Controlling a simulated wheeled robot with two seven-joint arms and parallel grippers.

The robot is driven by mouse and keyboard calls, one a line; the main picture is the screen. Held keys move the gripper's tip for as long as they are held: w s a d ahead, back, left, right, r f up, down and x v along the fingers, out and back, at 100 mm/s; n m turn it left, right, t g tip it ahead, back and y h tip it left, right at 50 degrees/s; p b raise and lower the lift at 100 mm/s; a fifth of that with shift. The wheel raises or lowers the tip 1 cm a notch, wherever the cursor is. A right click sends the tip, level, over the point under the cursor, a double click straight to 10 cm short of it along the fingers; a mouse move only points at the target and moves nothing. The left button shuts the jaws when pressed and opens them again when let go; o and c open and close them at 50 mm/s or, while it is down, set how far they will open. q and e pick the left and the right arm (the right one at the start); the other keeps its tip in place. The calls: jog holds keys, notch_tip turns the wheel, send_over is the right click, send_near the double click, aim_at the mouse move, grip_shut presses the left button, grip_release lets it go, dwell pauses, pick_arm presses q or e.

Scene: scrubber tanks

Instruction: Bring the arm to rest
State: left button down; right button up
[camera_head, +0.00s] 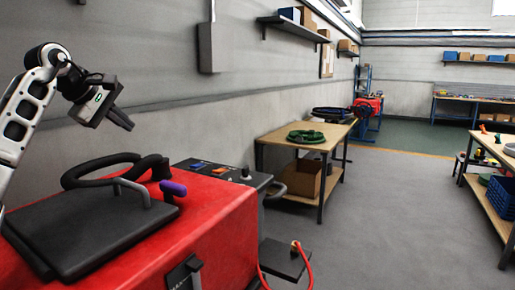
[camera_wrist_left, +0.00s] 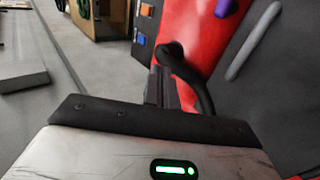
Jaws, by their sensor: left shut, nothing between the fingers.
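My left arm comes in from the left in the head view. Its gripper (camera_head: 120,118) is raised in front of the grey wall, above and apart from the red scrubber machine (camera_head: 222,225). The fingers are shut and empty, pointing down to the right. In the left wrist view, the shut fingers (camera_wrist_left: 160,88) show in front of the machine's red body (camera_wrist_left: 205,42) and a black hose (camera_wrist_left: 190,70). My right gripper is in neither view.
The scrubber's black lid (camera_head: 85,230), looped hose (camera_head: 95,165) and purple-tipped lever (camera_head: 172,188) lie below the gripper. A wooden table (camera_head: 300,140) with a coiled green hose stands beyond. A wall box (camera_head: 211,45) hangs right of the arm. The floor at centre right is clear.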

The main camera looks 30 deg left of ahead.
pick_arm(q)
jog(key=shift+f, duration=0.1)
notch_tip(320, 180, down, 13)
jog(key=b, duration=0.7)
jog(key=shift+f+b, duration=0.2)
jog(key=shift+b, duration=0.1)
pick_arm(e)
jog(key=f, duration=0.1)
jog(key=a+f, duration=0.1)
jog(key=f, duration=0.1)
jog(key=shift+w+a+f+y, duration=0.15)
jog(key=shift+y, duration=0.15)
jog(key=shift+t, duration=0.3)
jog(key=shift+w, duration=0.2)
